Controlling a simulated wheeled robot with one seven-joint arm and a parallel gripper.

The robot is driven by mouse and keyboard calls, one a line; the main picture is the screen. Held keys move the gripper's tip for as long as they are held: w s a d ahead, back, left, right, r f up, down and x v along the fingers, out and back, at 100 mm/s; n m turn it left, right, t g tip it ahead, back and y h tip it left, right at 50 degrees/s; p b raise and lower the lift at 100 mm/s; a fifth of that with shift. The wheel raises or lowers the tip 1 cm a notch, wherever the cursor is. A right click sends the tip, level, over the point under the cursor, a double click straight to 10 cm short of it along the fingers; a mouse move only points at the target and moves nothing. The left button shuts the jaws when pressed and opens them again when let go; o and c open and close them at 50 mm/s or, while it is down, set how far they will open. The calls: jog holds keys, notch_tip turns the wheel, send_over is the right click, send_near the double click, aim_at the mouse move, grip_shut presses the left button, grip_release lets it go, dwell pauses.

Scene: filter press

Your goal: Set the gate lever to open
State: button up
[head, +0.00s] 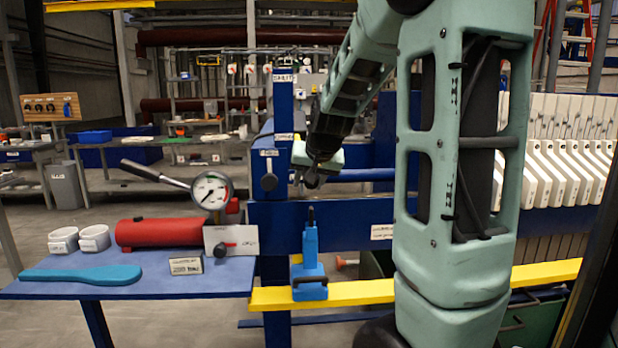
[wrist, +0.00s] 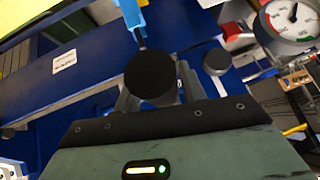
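My gripper (head: 313,178) is just right of the blue post (head: 280,110), which carries a label reading SHUT near its top and another lower down. In the wrist view a round black knob (wrist: 150,78) sits between my gripper's fingers (wrist: 155,92). It looks like the end of the gate lever, seen end-on. The fingers show on both sides of it, and the knob hides part of them. I cannot tell whether they press on it. The lever's shaft and its setting are not clear in either view.
A blue upright fitting (head: 310,262) stands on the yellow rail (head: 365,291) below. A table (head: 130,284) at left bears a red cylinder (head: 150,233), a gauge (head: 211,191) and a pump handle (head: 141,170).

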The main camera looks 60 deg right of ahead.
jog(key=shift+o, duration=0.5)
jog(key=shift+r, duration=0.1)
jog(key=shift+r, duration=0.1)
jog(key=shift+r, duration=0.25)
jog(key=p+v, duration=1.5)
jog(key=v, duration=0.1)
jog(key=shift+s+r, duration=0.2)
jog(key=shift+s, duration=0.15)
jog(key=shift+a+f, duration=0.1)
jog(key=shift+a, duration=0.15)
